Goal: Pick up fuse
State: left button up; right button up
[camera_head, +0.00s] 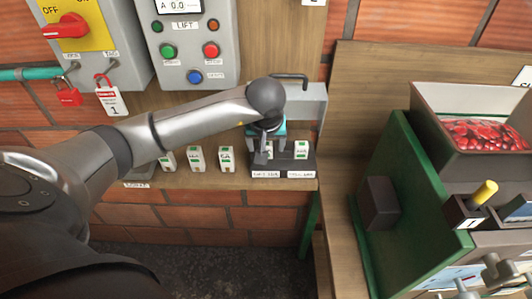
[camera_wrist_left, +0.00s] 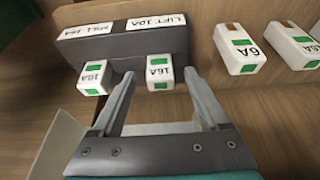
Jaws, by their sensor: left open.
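A dark fuse block (camera_head: 283,173) stands at the right end of the wooden shelf; in the left wrist view (camera_wrist_left: 120,45) it appears upside down. Two white fuses with green marks stand in it: a 16A fuse (camera_wrist_left: 158,72) by the label reading LIFT 10A, and a 10A fuse (camera_wrist_left: 94,77) by the other label, ending in 16A. My left gripper (camera_head: 267,147) is over the block from above, open. In the wrist view its fingers (camera_wrist_left: 160,80) are either side of the 16A fuse, which looks ungripped. The 10A fuse is outside the fingers.
Several loose fuses stand on the shelf (camera_head: 210,180) left of the block, including a 6A one (camera_wrist_left: 240,48). A grey control box (camera_head: 190,50) hangs above. A green machine (camera_head: 385,150) with a red-filled hopper (camera_head: 480,134) stands to the right.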

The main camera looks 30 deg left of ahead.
pick_arm(q)
jog(key=shift+c, duration=0.2)
grip_shut()
dwell(0.3)
jog(key=shift+r, duration=0.1)
